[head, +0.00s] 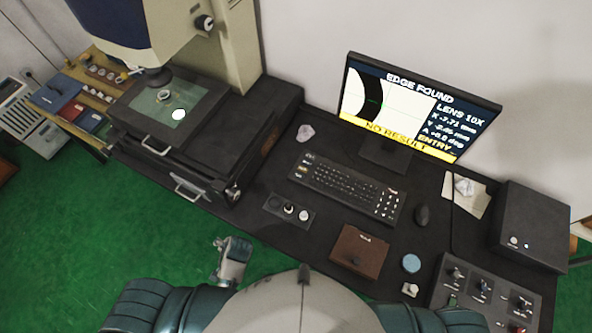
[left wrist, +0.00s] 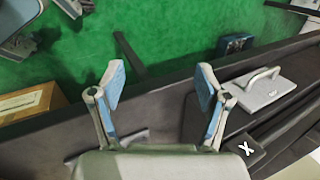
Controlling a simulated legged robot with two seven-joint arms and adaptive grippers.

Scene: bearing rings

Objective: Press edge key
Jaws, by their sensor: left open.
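The black keyboard (head: 345,188) lies on the dark desk in front of the monitor; a few keys at its left end and right end are coloured or pale. I cannot read which one is the edge key. A small dark panel with several round knobs or buttons (head: 289,210) sits in front of the keyboard. The monitor (head: 420,105) reads "EDGE FOUND", "NO RESULT" and "ENTRY". My left gripper (head: 234,250) is at the front of the desk, apart from keyboard and panel. In the left wrist view it (left wrist: 160,82) is open and empty. My right gripper is not in view.
A measuring machine with a lit glass stage (head: 165,105) stands at the left. Green floor (head: 60,240) is open at the left.

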